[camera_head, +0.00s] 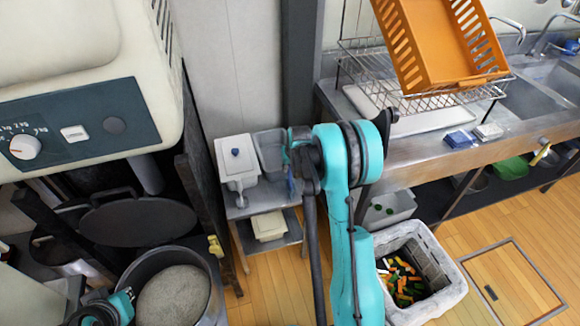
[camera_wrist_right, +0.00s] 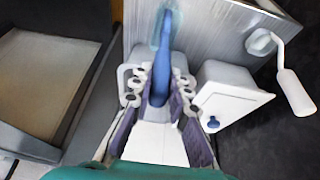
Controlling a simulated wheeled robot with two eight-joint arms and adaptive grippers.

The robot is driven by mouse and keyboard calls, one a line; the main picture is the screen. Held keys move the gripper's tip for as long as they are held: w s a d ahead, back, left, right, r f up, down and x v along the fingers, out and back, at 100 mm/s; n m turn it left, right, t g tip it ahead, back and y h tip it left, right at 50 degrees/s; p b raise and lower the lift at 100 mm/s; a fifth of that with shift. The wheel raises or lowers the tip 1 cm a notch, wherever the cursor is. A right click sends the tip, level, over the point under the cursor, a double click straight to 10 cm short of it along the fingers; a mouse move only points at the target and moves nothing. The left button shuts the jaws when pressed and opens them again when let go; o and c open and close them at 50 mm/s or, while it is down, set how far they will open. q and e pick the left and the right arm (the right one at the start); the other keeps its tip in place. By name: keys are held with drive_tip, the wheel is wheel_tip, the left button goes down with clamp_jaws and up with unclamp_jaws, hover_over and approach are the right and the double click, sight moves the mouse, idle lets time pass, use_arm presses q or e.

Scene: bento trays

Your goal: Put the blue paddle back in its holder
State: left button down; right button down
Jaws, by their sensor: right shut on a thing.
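My right gripper (camera_wrist_right: 159,90) is shut on the blue paddle (camera_wrist_right: 163,55), which runs lengthwise between its fingers in the right wrist view. In the head view the right gripper (camera_head: 298,160) is over the small metal shelf, mostly hidden by its own wrist. A bit of blue, probably the paddle (camera_head: 291,184), shows beside it. A grey open container (camera_head: 268,150), likely the holder, stands just left of the gripper. I cannot tell whether the paddle is inside it. Part of my left arm (camera_head: 121,304) shows at the bottom left; its fingers cannot be made out.
A white lidded box (camera_head: 236,157) with a blue knob stands next to the container, a white-handled utensil (camera_wrist_right: 293,88) beside it. A large pot (camera_head: 208,268) is left, a bin (camera_head: 452,285) right. The sink counter (camera_head: 405,150) carries an orange crate (camera_head: 440,40).

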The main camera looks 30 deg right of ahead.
drive_tip(key=shift+f, duration=0.25)
drive_tip(key=c, duration=0.8)
unclamp_jaws()
drive_tip(key=shift+r, duration=0.15)
drive_tip(key=shift+r+p, duration=3.15)
drive_tip(key=shift+r, duration=1.8)
